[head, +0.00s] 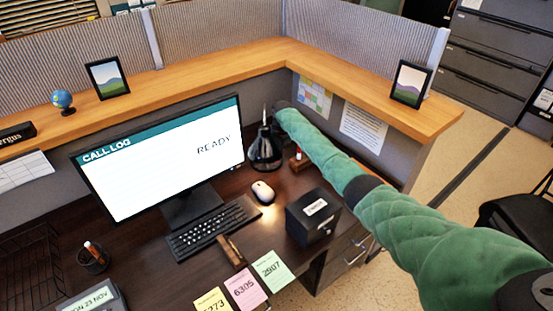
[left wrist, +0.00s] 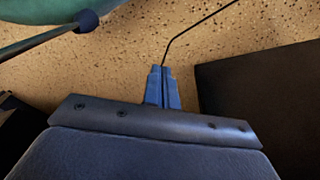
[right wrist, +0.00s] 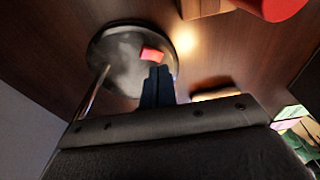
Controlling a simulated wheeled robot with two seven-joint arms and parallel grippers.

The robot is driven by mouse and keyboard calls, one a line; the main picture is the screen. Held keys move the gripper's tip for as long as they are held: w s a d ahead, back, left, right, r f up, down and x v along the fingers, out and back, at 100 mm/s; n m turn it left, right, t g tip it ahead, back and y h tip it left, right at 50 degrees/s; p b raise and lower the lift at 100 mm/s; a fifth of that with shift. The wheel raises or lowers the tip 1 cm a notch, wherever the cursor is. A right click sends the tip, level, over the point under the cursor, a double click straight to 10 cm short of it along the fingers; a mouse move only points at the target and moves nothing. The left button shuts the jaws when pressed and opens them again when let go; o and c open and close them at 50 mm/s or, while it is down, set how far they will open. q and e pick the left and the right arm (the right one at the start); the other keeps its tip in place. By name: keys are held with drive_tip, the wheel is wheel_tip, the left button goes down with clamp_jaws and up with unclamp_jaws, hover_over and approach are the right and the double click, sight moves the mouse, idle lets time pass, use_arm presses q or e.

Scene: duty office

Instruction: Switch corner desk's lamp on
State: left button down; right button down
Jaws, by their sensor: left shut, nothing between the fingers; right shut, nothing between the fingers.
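The black desk lamp (head: 265,152) stands on the dark corner desk, right of the monitor. In the right wrist view its round glossy base (right wrist: 115,50) carries a red switch (right wrist: 152,54). My right gripper (right wrist: 158,70) is shut and empty, its tips at the near edge of the switch; I cannot tell whether they touch it. In the head view my right arm reaches behind the lamp and its fingertips are hidden. A warm bright patch lies on the desk beside the base. My left gripper (left wrist: 163,70) is shut and empty above the speckled floor.
A wooden ledge (head: 345,75) runs above the desk behind.

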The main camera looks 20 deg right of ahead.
wheel_tip(320, 180, up, 5)
drive_tip(key=p, duration=0.2)
drive_tip(key=shift+f+p, duration=0.15)
drive_tip(key=shift+p, duration=0.25)
idle(0.4)
